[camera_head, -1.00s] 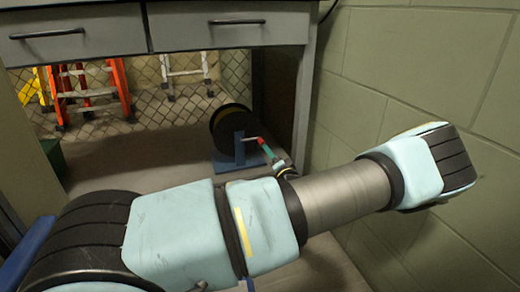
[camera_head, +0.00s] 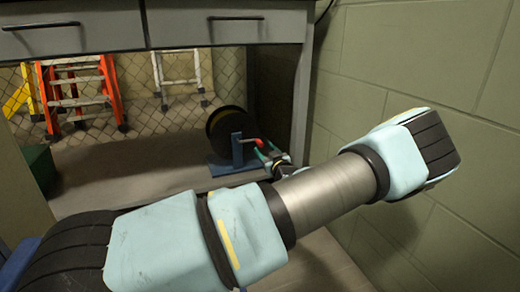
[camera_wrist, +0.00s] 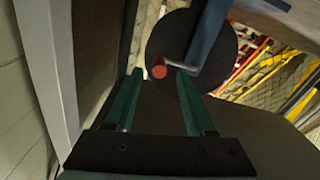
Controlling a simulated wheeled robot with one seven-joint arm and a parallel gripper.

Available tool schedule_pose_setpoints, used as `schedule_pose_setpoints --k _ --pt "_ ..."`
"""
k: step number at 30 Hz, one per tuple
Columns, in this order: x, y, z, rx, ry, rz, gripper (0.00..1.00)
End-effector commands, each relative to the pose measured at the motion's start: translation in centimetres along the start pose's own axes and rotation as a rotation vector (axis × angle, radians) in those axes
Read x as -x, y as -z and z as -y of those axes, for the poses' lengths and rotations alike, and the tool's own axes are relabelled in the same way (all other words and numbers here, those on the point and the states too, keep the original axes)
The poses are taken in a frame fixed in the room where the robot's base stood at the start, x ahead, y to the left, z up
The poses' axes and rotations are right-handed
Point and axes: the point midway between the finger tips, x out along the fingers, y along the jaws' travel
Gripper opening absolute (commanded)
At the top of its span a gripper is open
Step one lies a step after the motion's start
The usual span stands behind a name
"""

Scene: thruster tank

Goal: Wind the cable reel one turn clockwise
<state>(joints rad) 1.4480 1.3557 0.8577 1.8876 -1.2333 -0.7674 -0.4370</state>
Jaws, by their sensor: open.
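The cable reel (camera_head: 216,130) is a dark round drum on a blue stand (camera_head: 237,152), low under the bench. Its crank has a red handle (camera_head: 252,141) pointing right, toward my gripper. In the wrist view the reel (camera_wrist: 163,38) is a dark disc behind the blue stand (camera_wrist: 209,35). The red handle (camera_wrist: 159,72) appears between the tips of my gripper's (camera_wrist: 160,76) green fingers, with space on both sides. My gripper (camera_head: 268,152) also shows in the head view, beside the handle. It is open and not closed on it.
A grey bench with drawers (camera_head: 110,28) stands over the reel, its leg (camera_head: 301,105) close right of my gripper. A block wall (camera_head: 430,55) borders my arm on the right. Ladders (camera_head: 112,85) lean behind mesh.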

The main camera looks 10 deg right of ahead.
Motion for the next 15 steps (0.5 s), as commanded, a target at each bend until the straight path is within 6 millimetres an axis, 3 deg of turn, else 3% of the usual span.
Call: schedule_pose_setpoints --k 6,15 --pt "-3.6 -0.3 0.1 0.002 0.001 -0.002 0.55" --pt "-5.2 0.0 0.0 0.0 0.0 0.0 0.55"
